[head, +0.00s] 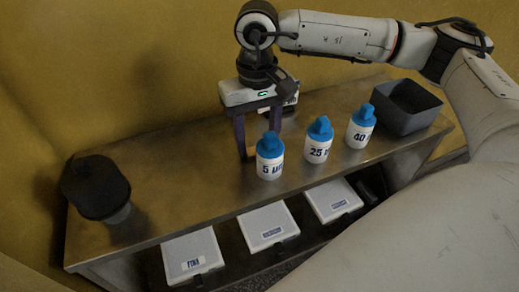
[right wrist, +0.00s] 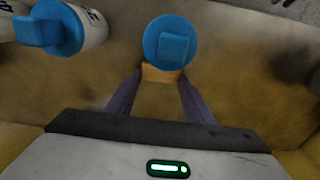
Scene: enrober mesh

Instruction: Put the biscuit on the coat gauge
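My right gripper (head: 258,142) points down over the bench, behind the bottle marked 5. In the right wrist view its two dark fingers (right wrist: 161,85) stand apart, with a small tan block, seemingly the biscuit (right wrist: 161,75), filling the gap at their tips. The gripper appears shut on it. A blue cap covers the block's upper edge in that view, and the bottle hides it in the head view. I cannot tell for sure which thing is the coat gauge; a small black-and-white object (head: 291,104) is partly hidden behind the gripper. My left gripper is not in view.
White bottles with blue caps, marked 5 (head: 269,166), 25 (head: 318,150) and 40 (head: 360,135), stand in front. A grey open bin (head: 408,122) is at right, a dark round-topped object (head: 95,188) at left. White boxes (head: 267,226) sit below. Bench left-centre is clear.

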